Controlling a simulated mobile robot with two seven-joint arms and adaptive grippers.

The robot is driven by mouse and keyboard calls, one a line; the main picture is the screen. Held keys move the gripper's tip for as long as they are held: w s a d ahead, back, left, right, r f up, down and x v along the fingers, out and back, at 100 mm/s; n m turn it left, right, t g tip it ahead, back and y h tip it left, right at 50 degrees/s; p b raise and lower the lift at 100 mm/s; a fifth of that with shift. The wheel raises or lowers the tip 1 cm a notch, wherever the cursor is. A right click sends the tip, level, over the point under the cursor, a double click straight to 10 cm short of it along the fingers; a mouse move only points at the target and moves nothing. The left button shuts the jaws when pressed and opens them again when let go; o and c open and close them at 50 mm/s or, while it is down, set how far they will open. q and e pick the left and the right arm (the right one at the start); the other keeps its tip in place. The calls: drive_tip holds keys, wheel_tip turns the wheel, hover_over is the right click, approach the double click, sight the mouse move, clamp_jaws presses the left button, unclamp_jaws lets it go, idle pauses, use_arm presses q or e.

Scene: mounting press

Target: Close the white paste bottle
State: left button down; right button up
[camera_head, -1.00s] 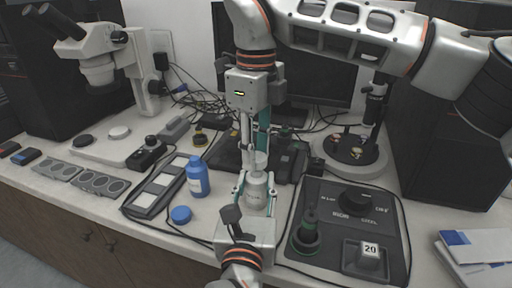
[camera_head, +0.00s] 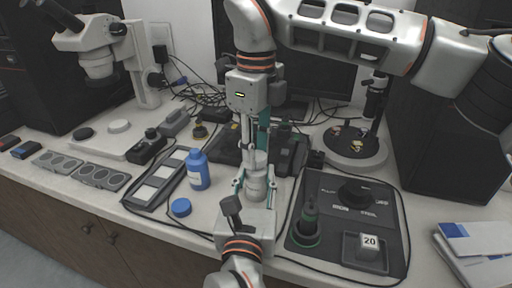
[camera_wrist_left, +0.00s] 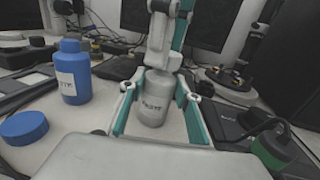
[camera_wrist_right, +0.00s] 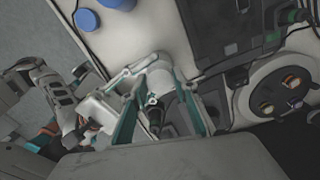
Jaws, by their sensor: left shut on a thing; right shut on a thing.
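The white paste bottle (camera_head: 255,188) stands upright at the middle of the bench, its printed label facing my left wrist camera (camera_wrist_left: 154,98). My left gripper (camera_head: 256,190) comes from the front edge and is shut around the bottle's body, one teal finger on each side. My right gripper (camera_head: 257,155) points down from above and is shut on a white cap (camera_wrist_left: 163,60) at the bottle's top. The cap is in line with the bottle. The fingers partly hide the joint, so I cannot tell how tightly it sits.
A dark control panel (camera_head: 345,215) with a knob and a green-based tool (camera_head: 307,228) is close on the right. A microscope (camera_head: 100,50) stands at the back left.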

drive_tip(key=shift+f, duration=0.4)
